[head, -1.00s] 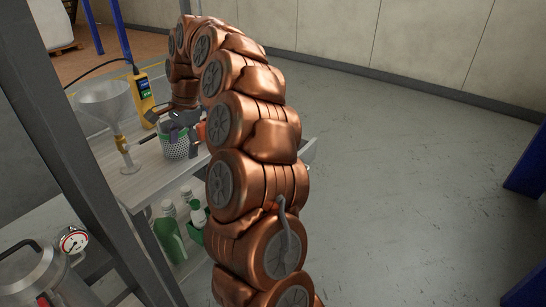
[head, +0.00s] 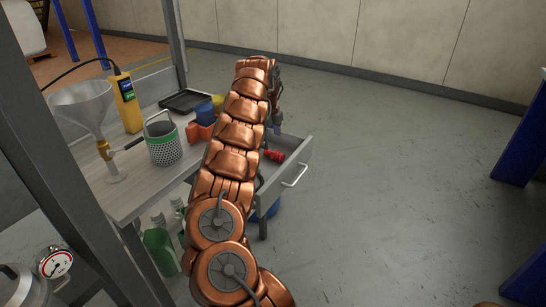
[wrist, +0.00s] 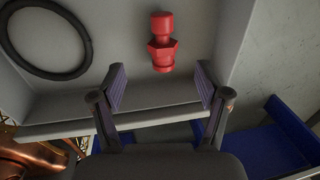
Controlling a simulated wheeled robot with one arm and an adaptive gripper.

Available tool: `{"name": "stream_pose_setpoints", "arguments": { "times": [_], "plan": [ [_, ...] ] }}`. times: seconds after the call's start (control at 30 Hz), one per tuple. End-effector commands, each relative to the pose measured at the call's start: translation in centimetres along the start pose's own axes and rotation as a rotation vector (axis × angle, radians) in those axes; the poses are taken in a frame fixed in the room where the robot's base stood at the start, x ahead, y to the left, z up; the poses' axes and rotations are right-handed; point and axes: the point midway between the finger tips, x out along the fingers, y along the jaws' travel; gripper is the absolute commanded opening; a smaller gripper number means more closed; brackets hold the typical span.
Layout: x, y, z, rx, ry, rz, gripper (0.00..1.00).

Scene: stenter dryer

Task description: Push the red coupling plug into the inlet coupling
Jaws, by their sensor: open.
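The red coupling plug (head: 273,155) lies in an open drawer (head: 296,160) at the bench's right side. In the wrist view the plug (wrist: 162,42) lies on the drawer's grey floor, ahead of my fingertips and roughly centred between them. My gripper (wrist: 161,85) is open and empty, its two fingers apart over the drawer's edge; they do not touch the plug. In the head view my gripper (head: 275,128) is partly hidden by my arm. I cannot make out the inlet coupling in either view.
A black ring (wrist: 47,38) lies in the drawer left of the plug. The bench holds a funnel (head: 84,108), a perforated basket (head: 163,143), a yellow meter (head: 126,101) and a black tray (head: 185,102). A pressure gauge (head: 56,263) is lower left.

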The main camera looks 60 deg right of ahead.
Motion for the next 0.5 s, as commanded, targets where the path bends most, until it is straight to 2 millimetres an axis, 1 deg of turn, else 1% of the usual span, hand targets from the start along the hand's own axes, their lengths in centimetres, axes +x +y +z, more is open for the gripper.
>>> {"name": "stream_pose_setpoints", "arguments": {
  "times": [0.17,0.4,0.5],
  "plan": [
    [0.8,0.1,0.1,0.01,0.006,-0.002,0.75],
    [2.5,0.1,0.3,0.005,0.002,-0.003,0.75],
    [2.8,0.1,0.3,0.005,0.003,-0.002,0.75]
  ]
}}
